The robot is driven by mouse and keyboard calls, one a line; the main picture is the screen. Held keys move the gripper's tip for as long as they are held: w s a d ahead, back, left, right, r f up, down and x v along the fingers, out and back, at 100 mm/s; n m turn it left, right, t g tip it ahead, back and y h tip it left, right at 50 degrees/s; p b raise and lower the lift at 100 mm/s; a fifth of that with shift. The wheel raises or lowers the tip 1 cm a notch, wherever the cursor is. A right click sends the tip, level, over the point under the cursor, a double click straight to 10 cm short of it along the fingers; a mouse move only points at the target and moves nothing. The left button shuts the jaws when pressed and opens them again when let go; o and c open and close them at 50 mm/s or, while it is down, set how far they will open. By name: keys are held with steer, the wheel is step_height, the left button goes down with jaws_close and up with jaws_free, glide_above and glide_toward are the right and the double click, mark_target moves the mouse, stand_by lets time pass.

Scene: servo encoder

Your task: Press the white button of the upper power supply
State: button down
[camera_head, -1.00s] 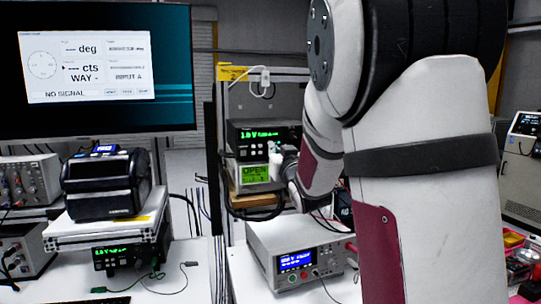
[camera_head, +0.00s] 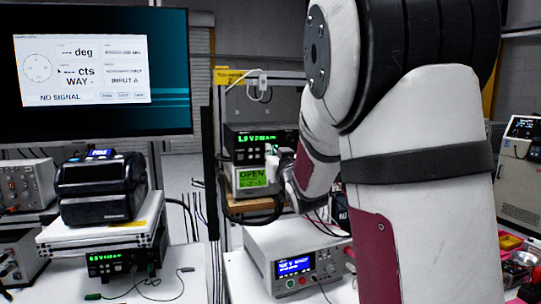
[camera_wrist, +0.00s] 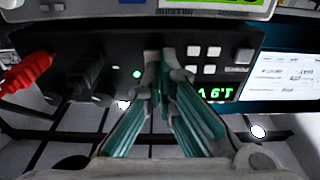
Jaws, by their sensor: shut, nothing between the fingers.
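The upper power supply (camera_head: 247,141) is a black box with green digits, on a shelf at mid-picture. Its front appears upside down in the wrist view (camera_wrist: 110,72), with a lit green lamp and green digits. Several small white buttons (camera_wrist: 209,69) sit right of my fingers, and a larger pale one (camera_wrist: 243,55) farther right. My gripper (camera_wrist: 163,62) is shut and empty, its fingertips close to the panel just left of the small buttons. They cover part of the panel; I cannot tell whether they touch it. In the head view my gripper (camera_head: 272,157) is small, before the supply's lower right.
A meter reading OPEN (camera_head: 252,178) sits directly under the supply. A grey bench instrument (camera_head: 293,252) stands below. Another power supply (camera_head: 121,260) is at lower left under a black printer-like device (camera_head: 103,187). A red plug (camera_wrist: 27,72) and dark cables jut from the panel.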

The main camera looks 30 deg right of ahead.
steer(key=shift+s, duration=0.1)
stand_by(0.3)
steer(key=shift+v, duration=0.85)
steer(key=shift+r, duration=0.15)
steer(key=r+p+v, duration=0.1)
steer(key=p+v, duration=0.1)
steer(key=v, duration=0.5)
steer(key=shift+s, duration=0.25)
steer(key=shift+a+f, duration=0.1)
steer(key=shift+a, duration=0.05)
stand_by(0.3)
